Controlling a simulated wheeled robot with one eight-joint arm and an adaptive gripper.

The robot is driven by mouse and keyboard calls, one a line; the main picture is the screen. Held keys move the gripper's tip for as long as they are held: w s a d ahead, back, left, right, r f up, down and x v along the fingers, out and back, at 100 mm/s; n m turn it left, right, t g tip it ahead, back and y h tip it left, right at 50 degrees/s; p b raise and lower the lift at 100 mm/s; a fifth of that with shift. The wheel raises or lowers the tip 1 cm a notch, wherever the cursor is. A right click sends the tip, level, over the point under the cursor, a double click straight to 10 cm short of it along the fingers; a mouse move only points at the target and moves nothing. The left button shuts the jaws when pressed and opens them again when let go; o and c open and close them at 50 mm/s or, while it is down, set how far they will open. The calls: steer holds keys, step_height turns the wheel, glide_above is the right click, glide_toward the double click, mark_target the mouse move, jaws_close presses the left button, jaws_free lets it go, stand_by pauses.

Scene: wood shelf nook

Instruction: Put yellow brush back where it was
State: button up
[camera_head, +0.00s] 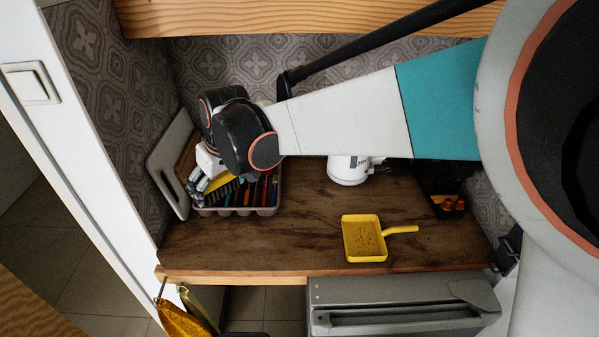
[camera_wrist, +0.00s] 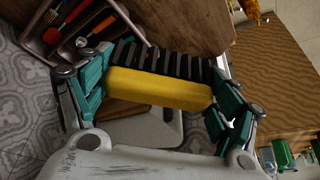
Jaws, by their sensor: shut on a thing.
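The yellow brush (camera_wrist: 160,88) with black bristles lies across between the fingers of my gripper (camera_wrist: 160,92) in the wrist view. The gripper is shut on it, with one finger at each end. In the head view my gripper (camera_head: 210,185) is at the left end of the wooden counter, at the utensil tray (camera_head: 238,211), and the brush (camera_head: 221,186) shows only partly beside it. I cannot tell whether the brush touches the tray. A yellow dustpan (camera_head: 365,241) with crumbs in it lies on the counter, its handle to the right.
Light cutting boards (camera_head: 170,165) lean on the left wall close to my gripper. A white canister (camera_head: 348,170) stands at the back. Dark and orange items (camera_head: 447,205) are at the right. The counter (camera_head: 305,225) is clear between the tray and the dustpan.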

mark_target(229, 241)
steer(key=f+b, duration=0.3)
steer(key=f, duration=0.6)
steer(key=f+b, duration=0.3)
steer(key=f, duration=0.7)
steer(key=shift+s+a+f, duration=0.1)
steer(key=shift+s+f, duration=0.1)
steer(key=shift+f, duration=0.1)
steer(key=shift+f, duration=0.2)
steer(key=o, duration=1.1)
steer(key=shift+r, duration=0.2)
steer(key=p+v, duration=0.3)
steer(key=v, duration=0.9)
steer(key=shift+s+p, duration=0.15)
steer(key=shift+p, duration=0.25)
